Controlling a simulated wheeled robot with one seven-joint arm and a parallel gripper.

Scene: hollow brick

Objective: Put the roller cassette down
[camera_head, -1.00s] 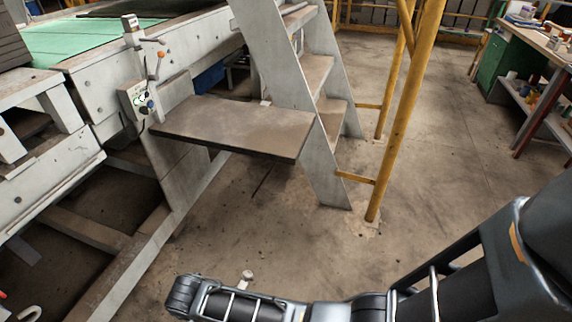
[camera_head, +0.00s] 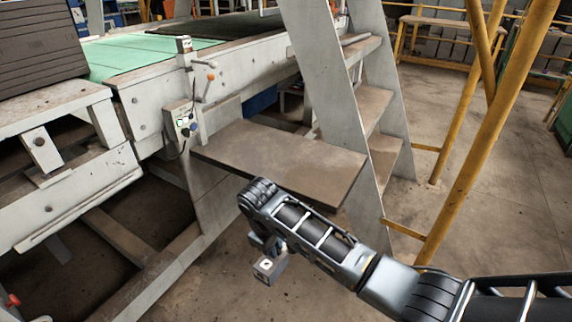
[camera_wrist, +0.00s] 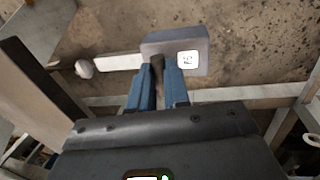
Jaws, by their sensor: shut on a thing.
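The roller cassette (camera_wrist: 160,42) is a grey block with a white label, seen in the wrist view just beyond my fingertips. My gripper (camera_wrist: 158,84) has two blue fingers shut on it, with a dark narrow part between them. In the head view the cassette (camera_head: 270,268) hangs below the end of my arm, in the air over the floor. It is in front of the near edge of the brown step platform (camera_head: 255,150), apart from it. My fingers are mostly hidden in the head view.
The platform top looks bare. Beside it stand grey stairs (camera_head: 325,90) and yellow rails (camera_head: 478,150). A control box (camera_head: 180,125) with levers is fixed to the machine at left. A green-topped bed (camera_head: 125,55) lies behind. Open floor (camera_head: 500,230) is at right.

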